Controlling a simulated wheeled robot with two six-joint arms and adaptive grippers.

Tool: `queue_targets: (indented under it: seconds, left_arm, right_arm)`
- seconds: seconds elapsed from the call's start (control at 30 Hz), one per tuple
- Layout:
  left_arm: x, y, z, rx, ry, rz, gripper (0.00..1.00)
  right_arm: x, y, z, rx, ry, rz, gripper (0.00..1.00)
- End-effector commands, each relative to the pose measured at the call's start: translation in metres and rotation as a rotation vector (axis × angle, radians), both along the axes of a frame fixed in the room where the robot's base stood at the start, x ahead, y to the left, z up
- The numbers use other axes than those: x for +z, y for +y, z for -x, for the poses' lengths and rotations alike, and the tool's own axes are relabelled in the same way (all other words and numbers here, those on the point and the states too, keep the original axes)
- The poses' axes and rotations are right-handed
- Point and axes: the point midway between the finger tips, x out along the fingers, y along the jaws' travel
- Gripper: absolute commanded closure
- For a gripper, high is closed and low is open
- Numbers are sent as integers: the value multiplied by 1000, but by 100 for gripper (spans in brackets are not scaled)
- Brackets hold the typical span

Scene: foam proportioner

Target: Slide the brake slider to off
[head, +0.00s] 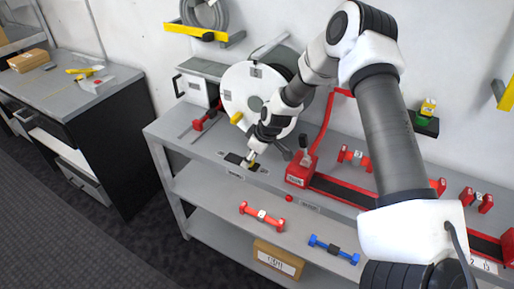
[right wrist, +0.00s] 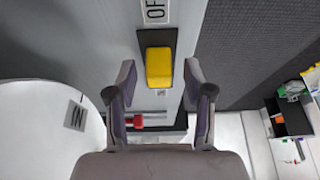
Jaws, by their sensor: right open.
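The yellow brake slider (right wrist: 159,67) sits on a short dark track (right wrist: 170,38) on the grey shelf top. A white label (right wrist: 154,11) beyond the track's far end reads "OF", cut off by the picture's top edge. My right gripper (right wrist: 158,78) is open, with one finger on each side of the slider; I cannot tell whether either touches it. In the head view, the right gripper (head: 249,160) is low over the dark track (head: 234,158), partly covering it. My left gripper is not in view.
A white reel (head: 240,90) stands close behind the right gripper, with a yellow handle (head: 237,117). A red-based lever (head: 299,172) is to the right. Red (head: 262,216) and blue (head: 334,249) dumbbell-shaped parts lie on the lower shelf. A separate workbench (head: 55,85) stands at left.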

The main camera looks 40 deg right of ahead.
Motion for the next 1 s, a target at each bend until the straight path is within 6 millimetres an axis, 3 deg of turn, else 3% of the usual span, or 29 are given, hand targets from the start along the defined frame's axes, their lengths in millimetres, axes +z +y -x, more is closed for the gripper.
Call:
queue_targets:
  seconds: [0.5, 1.0]
  left_arm:
    - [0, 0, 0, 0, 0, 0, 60]
    - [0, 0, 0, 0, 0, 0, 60]
  right_arm:
    - [93, -16, 36, -1, 0, -4, 48]
    - [100, -18, 40, -1, 5, -1, 48]
